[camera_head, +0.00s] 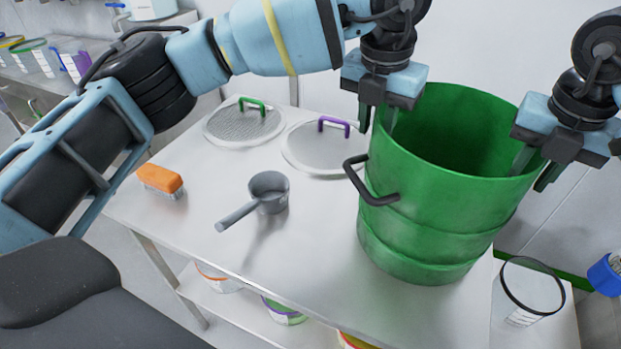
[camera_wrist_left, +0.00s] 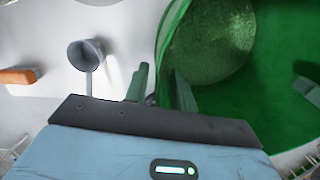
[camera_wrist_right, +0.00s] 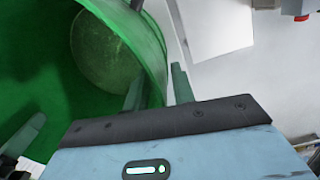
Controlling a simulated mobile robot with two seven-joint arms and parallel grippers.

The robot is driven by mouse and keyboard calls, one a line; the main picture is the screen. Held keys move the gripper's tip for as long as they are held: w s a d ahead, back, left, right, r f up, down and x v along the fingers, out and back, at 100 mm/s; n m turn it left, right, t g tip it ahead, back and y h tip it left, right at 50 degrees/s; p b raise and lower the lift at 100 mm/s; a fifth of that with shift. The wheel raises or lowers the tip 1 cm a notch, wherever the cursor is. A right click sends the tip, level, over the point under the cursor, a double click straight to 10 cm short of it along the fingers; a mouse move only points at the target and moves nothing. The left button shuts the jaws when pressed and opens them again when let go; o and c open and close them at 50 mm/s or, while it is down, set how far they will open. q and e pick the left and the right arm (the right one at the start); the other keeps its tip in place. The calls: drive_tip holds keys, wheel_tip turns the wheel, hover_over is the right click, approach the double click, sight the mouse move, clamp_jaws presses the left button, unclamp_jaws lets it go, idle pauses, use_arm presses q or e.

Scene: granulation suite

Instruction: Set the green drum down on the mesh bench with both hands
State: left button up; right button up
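The green drum (camera_head: 430,215) stands upright at the right end of the steel bench (camera_head: 320,240), its base seeming to rest on the top. It is open and looks empty inside. My left gripper (camera_head: 378,118) straddles the left rim, one finger inside and one outside. In the left wrist view the fingers (camera_wrist_left: 160,85) stand apart with the thin wall between them. My right gripper (camera_head: 536,168) straddles the right rim the same way; a narrow gap shows outside the wall in the right wrist view (camera_wrist_right: 158,88). Both look open.
A grey scoop (camera_head: 268,190), an orange brush (camera_head: 161,181) and two round mesh screens with green (camera_head: 243,122) and purple (camera_head: 322,150) handles lie left of the drum. A clear container (camera_head: 530,290) stands at the right. Tubs sit on the shelf below.

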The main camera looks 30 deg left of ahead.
use_arm(q)
wheel_tip(320, 180, up, 11)
drive_tip(key=s, duration=0.1)
drive_tip(key=shift+s+r, duration=0.15)
use_arm(e)
wheel_tip(320, 180, up, 12)
drive_tip(key=s, duration=0.1)
drive_tip(key=shift+s, duration=0.2)
idle(0.4)
drive_tip(key=shift+f, duration=0.1)
idle(0.4)
